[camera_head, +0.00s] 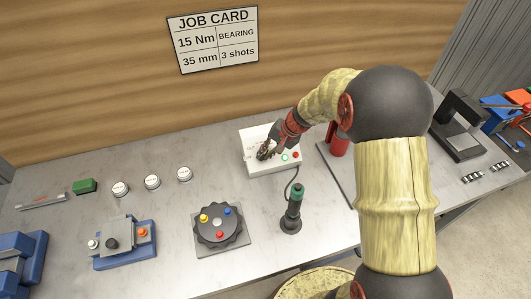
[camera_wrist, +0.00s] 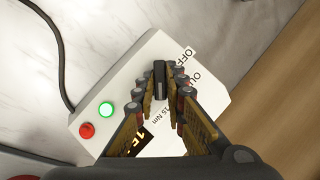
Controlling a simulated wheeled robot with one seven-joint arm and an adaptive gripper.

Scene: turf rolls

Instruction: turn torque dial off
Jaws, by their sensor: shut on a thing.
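The white torque controller box (camera_head: 262,136) stands on the bench below the job card. In the wrist view it fills the middle (camera_wrist: 92,108), with a lit green button, a red button, a partly covered display and the printed labels "OFF" and "15 Nm". The dark torque dial (camera_wrist: 160,72) is a narrow upright knob between my fingertips. My gripper (camera_head: 265,153) reaches the box top from the right and its fingers (camera_wrist: 160,88) are shut on the dial. The fingers hide much of the dial's scale, so I cannot tell its exact setting.
A torque driver (camera_head: 293,208) stands in front of the box, with a cable nearby. A round dark turntable fixture (camera_head: 218,238) with coloured knobs is at front left. A red post (camera_head: 338,140) stands close right of my gripper. The job card (camera_head: 212,40) hangs behind.

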